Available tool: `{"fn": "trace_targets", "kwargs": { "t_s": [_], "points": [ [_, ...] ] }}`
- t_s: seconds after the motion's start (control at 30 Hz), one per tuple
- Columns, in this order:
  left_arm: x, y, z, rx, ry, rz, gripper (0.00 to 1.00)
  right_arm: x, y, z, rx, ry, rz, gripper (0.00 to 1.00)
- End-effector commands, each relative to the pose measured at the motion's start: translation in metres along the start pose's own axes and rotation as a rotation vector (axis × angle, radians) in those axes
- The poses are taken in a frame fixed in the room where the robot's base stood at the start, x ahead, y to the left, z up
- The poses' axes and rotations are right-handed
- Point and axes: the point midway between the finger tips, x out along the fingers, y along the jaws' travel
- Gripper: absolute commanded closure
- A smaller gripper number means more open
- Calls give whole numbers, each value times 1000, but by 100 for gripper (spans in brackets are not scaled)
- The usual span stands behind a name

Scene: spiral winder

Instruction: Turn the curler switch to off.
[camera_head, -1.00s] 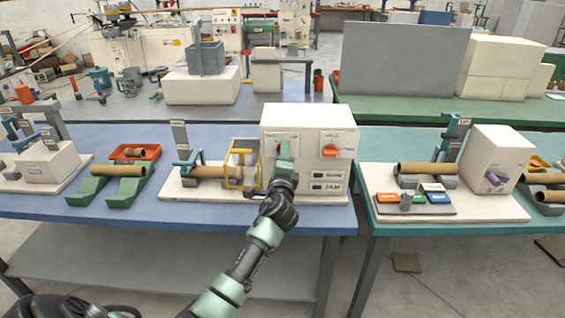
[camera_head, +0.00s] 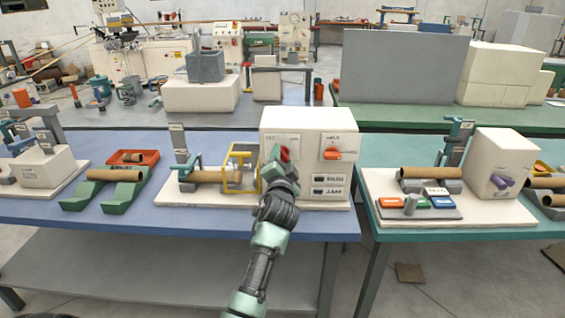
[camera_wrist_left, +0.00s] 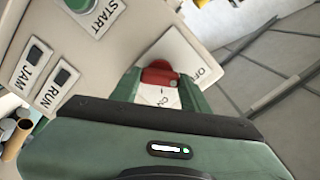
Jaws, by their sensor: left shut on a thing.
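The curler switch is a red knob (camera_head: 285,153) on a pale plate (camera_head: 293,139) on the front left of the white machine box (camera_head: 310,118). In the left wrist view the red knob (camera_wrist_left: 160,77) sits between the two green fingers of my left gripper (camera_wrist_left: 160,88), which is shut on it. OFF and ON are printed on the plate (camera_wrist_left: 183,55) around it. In the head view my left gripper (camera_head: 278,157) is at the knob and partly hides it and its plate. My right gripper is not in view.
An orange knob (camera_head: 332,153) on a plate marked WELD is to the right on the same box. A yellow frame (camera_head: 240,168) and a cardboard tube (camera_head: 203,176) are left of my gripper. The wrist view shows a START button (camera_wrist_left: 80,4).

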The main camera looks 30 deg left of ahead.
Motion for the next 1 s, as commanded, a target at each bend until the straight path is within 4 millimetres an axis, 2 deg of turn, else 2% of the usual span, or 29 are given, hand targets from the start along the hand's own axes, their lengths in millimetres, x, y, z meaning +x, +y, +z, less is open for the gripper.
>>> {"fn": "trace_targets", "kwargs": {
  "t_s": [0.3, 0.73, 0.77, 0.8, 1.0],
  "points": [
    [0, 3, 1, -78, -3, 5, 95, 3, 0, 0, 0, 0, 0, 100],
    [0, 3, 1, -87, -3, 6, 95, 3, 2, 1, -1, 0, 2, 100],
    [0, 3, 1, -87, -3, 6, 46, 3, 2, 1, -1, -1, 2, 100],
    [0, 3, 1, -86, -3, 5, 35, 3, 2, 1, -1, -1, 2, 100],
    [0, 1, 0, -84, -2, 3, 33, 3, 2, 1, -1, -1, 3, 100]
  ]
}}
